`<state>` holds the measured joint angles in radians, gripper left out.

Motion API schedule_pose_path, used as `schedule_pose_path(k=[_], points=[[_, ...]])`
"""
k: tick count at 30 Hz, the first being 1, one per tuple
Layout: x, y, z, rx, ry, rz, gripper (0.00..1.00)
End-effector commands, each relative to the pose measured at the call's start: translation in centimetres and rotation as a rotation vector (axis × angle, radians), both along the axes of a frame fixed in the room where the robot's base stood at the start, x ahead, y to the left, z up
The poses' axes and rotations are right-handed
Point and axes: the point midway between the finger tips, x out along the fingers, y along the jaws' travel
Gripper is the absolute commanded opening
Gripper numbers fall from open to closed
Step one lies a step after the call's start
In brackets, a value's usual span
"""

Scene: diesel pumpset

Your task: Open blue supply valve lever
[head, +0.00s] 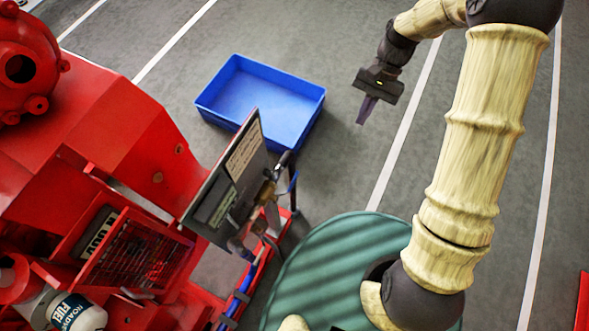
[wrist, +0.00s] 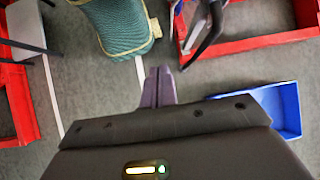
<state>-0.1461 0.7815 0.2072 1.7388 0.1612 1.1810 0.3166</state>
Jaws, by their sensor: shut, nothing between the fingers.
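My gripper (head: 366,110) is shut and empty, with its purple fingers pointing down, right of the blue tub and well apart from the pumpset. The shut fingers also show in the wrist view (wrist: 159,86). A small brass-coloured valve assembly (head: 267,190) sits at the right edge of the upright panel (head: 228,185) on the red pumpset. A small blue part (head: 293,182) shows beside it; I cannot tell for sure whether this is the supply valve lever, or how it is turned. The wrist view does not show the lever clearly.
A blue tub (head: 262,92) stands on the grey floor behind the panel; it also shows in the wrist view (wrist: 286,108). The red pumpset (head: 110,125) fills the left. A white fuel canister (head: 72,312) is at lower left. Floor around the gripper is clear.

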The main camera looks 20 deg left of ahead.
Motion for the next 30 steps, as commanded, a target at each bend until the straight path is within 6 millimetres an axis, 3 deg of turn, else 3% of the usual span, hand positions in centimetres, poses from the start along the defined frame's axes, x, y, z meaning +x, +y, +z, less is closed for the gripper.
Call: schedule_pose_path(k=[10,18,24,30], points=[[-2.4,-8.9,5.2,-0.037,-0.414,0.019,0.0],[-6.5,-14.7,8.3,-0.079,-0.708,0.05,0.0],[-8.6,-16.6,9.3,-0.1,-0.831,0.07,0.0],[-8.8,-16.8,9.3,-0.101,-0.844,0.074,0.0]])
